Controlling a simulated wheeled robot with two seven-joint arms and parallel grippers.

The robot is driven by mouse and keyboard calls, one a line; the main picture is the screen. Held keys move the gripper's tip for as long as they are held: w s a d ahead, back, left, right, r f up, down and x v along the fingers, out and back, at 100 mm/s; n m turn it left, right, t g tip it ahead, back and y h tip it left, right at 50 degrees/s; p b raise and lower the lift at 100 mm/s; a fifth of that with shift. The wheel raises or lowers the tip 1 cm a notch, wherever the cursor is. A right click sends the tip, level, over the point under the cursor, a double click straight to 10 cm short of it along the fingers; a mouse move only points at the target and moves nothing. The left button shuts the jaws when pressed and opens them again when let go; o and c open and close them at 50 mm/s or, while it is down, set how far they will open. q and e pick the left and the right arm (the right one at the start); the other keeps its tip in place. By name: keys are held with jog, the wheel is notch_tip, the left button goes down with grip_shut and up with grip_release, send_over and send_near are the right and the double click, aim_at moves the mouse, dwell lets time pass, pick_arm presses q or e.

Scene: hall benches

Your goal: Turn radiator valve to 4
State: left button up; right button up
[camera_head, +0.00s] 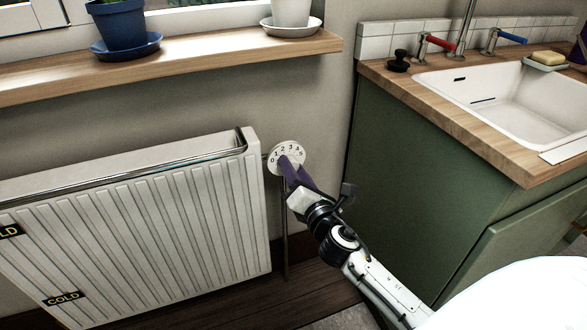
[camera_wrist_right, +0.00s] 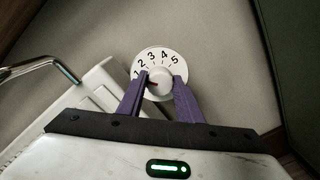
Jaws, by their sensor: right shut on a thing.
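The radiator valve shows as a round white dial (camera_head: 289,152) with black numbers, at the right end of the white radiator (camera_head: 150,230). In the right wrist view the dial (camera_wrist_right: 165,56) shows 1 to 5 and a pale centre knob (camera_wrist_right: 160,87) with a red mark. The mark points left, toward the low-number side; a finger covers the dial there, so its exact number cannot be told. My right gripper (camera_head: 291,168) has its purple fingers on either side of the knob, shut on it. My left gripper is not in view.
A green cabinet (camera_head: 420,190) with a white sink (camera_head: 510,95) stands to the right of the valve. A wooden sill (camera_head: 200,60) with potted plants runs above the radiator. A thin pipe (camera_head: 285,240) drops below the valve. COLD labels (camera_head: 63,298) are on the radiator.

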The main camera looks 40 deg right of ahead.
pick_arm(q)
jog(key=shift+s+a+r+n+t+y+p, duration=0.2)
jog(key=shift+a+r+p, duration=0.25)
jog(key=shift+p, duration=0.3)
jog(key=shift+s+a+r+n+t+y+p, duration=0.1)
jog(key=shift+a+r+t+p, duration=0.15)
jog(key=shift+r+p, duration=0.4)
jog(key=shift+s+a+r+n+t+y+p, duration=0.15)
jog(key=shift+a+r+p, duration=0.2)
jog(key=shift+p, duration=0.55)
pick_arm(e)
jog(key=shift+d+f+m+y, duration=0.1)
jog(key=shift+m+y, duration=0.05)
jog(key=shift+m, duration=3.9)
jog(key=shift+f+m+y, duration=0.1)
jog(key=shift+m+y, duration=0.05)
jog(key=shift+m, duration=3.9)
jog(key=o, duration=1)
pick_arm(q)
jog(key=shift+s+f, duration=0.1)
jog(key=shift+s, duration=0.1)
pick_arm(e)
jog(key=shift+o, duration=0.2)
